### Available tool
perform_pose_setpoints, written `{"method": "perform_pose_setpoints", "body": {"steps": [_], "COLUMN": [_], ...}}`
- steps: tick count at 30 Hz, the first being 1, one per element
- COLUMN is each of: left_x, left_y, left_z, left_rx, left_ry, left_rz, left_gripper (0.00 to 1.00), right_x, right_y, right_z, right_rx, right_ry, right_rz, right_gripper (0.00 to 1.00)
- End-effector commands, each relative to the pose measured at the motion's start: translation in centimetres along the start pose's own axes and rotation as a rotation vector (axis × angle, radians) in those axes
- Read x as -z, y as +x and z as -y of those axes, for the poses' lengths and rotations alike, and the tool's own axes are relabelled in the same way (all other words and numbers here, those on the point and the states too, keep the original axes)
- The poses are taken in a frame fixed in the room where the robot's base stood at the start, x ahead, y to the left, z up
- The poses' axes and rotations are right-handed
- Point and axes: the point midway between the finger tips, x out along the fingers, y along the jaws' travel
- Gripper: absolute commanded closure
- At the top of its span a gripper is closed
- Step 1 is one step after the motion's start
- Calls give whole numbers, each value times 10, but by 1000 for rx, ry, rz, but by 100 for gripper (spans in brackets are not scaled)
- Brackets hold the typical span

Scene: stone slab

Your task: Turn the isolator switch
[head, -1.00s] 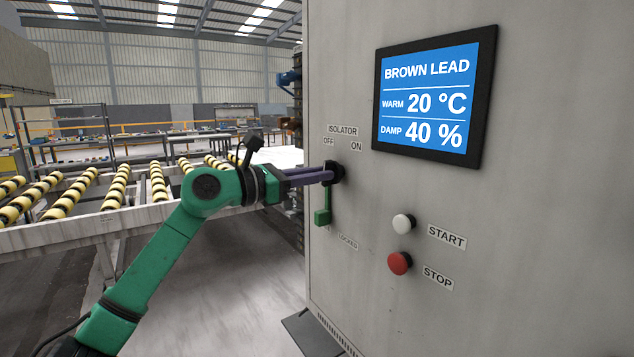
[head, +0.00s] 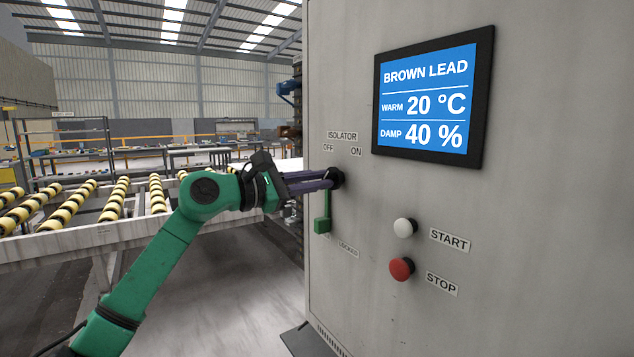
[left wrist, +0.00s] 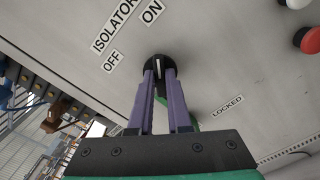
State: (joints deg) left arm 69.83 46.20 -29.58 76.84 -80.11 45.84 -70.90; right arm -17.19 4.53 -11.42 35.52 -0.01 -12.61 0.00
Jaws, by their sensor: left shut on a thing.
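The isolator switch is a black round knob (head: 337,178) on the grey cabinet, below the OFF and ON labels. My left gripper (head: 328,180) is shut on the knob, with its purple fingers on either side. A green lever (head: 322,210) hangs below the knob, above the LOCKED label. The fingers partly hide the knob. My right gripper is not in view.
A white START button (head: 404,227) and a red STOP button (head: 401,268) stick out to the lower right of the knob. A screen (head: 428,98) is above them. A roller conveyor (head: 125,228) stands left, behind my left arm.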

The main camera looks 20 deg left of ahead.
Motion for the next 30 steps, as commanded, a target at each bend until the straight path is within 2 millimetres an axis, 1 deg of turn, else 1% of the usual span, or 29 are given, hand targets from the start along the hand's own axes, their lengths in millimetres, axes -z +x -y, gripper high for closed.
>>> {"method": "perform_pose_setpoints", "body": {"steps": [8,9,11,20,23,26,29,30], "left_x": [0,0,0,0,2,4,6,7], "left_y": [0,0,0,0,-6,-19,-44,-57], "left_z": [0,0,0,0,0,2,3,4], "left_rx": [1,1,1,0,-2,-4,-5,-4], "left_ry": [3,3,3,2,2,3,5,5], "left_rz": [-1,-1,-1,-1,-1,-3,-4,-4], "left_gripper": [100,76,54,54,54,54,54,54], "right_x": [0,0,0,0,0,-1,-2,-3], "right_y": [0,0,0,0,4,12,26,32], "right_z": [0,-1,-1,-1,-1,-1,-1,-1], "right_rx": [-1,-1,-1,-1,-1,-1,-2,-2], "right_ry": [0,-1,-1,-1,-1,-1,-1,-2], "right_rz": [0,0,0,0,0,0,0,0], "right_gripper": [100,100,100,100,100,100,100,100]}}
